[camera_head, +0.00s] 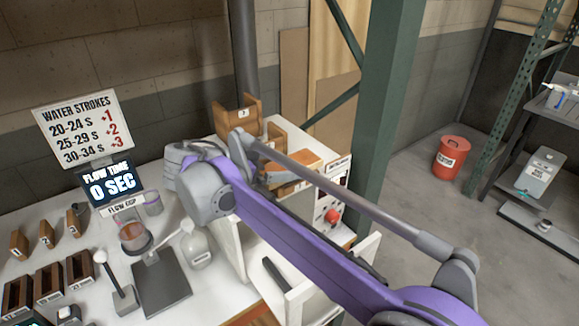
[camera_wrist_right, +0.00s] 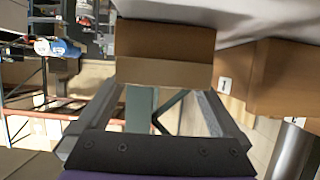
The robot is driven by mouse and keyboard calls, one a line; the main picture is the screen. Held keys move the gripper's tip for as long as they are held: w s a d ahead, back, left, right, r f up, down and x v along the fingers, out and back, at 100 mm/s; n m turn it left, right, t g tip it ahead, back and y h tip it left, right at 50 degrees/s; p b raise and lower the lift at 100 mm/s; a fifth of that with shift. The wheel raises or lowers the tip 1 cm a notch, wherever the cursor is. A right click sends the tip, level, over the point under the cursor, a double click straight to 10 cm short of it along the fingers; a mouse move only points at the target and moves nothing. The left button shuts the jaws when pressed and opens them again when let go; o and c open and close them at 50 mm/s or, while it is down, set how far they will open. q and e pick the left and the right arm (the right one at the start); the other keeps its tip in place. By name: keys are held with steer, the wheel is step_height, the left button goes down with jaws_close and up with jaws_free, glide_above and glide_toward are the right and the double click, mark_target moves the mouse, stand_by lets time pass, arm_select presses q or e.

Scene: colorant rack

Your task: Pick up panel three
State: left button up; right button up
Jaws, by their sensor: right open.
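My right arm crosses the head view from the lower right, and its gripper end is largely hidden among the wooden pieces on the bench. In the right wrist view my right gripper (camera_wrist_right: 160,92) is open, its two fingers apart. A brown wooden panel (camera_wrist_right: 165,42) lies straight ahead at the fingertips, spanning about the gap between them. I cannot tell whether they touch it, and no number shows on it. Upright wooden pieces (camera_head: 237,117) stand at the bench's back; an orange-brown one (camera_head: 300,160) is beside my arm. I cannot tell which is panel three. My left gripper is out of view.
A wooden piece labelled 1 (camera_wrist_right: 262,75) is right of the gripper in the wrist view. The white bench (camera_head: 35,275) holds a bottle (camera_head: 196,247), a flow cup (camera_head: 133,235) and small wooden blocks. A green post (camera_head: 385,110) rises behind; a red bin (camera_head: 451,157) stands right.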

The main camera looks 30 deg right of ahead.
mark_target(284, 167)
steer(key=shift+d+f, duration=0.1)
steer(key=shift+d, duration=0.05)
steer(key=c, duration=1.3)
steer(key=shift+o, duration=0.2)
step_height(284, 167, up, 10)
steer(key=p, duration=0.1)
